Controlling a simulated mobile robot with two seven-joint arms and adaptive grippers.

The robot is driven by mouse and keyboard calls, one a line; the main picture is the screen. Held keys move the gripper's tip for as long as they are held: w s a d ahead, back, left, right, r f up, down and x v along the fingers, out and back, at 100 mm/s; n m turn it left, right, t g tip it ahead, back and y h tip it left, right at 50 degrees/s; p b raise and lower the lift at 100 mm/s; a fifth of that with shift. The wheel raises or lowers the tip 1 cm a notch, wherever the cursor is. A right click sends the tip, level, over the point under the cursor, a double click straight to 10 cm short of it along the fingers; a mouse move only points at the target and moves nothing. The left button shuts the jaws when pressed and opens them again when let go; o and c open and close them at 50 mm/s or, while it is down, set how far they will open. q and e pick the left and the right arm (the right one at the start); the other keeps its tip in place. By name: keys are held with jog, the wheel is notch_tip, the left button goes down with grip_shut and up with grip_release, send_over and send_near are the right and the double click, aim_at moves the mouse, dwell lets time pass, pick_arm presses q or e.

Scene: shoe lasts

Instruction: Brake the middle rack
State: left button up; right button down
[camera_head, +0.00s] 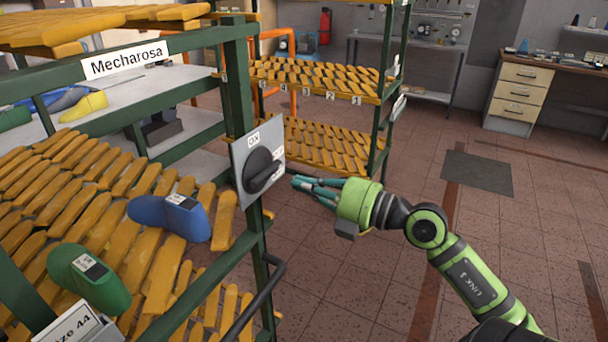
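A green-framed rack (237,88) labelled "Mecharosa" fills the left side. A small gap seems to show between fingertips and knob. The fingers lie close together and seen from the side, so their opening is unclear. No object shows in them. My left gripper is out of view.
A blue shoe last (170,218) and a green one (90,280) lie on the rack's yellow slatted shelf. A black handle bar (262,298) sticks out below the plate. A second rack (386,90) stands behind. Tiled floor at the right is clear around a dark mat (478,172).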

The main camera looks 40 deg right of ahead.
aim_at(259, 181)
jog(key=shift+n, duration=0.4)
jog(key=w+a+p, duration=0.1)
jog(key=w, duration=0.1)
jog(key=w+a+r+p, duration=0.1)
jog(key=w, duration=0.1)
jog(key=w+a+r+p, duration=0.1)
jog(key=w, duration=0.1)
jog(key=shift+w+a+p, duration=0.2)
jog(key=shift+a+p, duration=0.1)
jog(key=shift+a, duration=0.05)
jog(key=shift+p+x, duration=0.55)
jog(key=shift+x, duration=0.65)
jog(key=shift+f, duration=0.25)
jog(key=shift+f, duration=0.1)
jog(key=shift+f, duration=0.6)
jog(key=shift+f+b, duration=0.1)
jog(key=shift+b, duration=0.2)
jog(key=shift+f, duration=0.75)
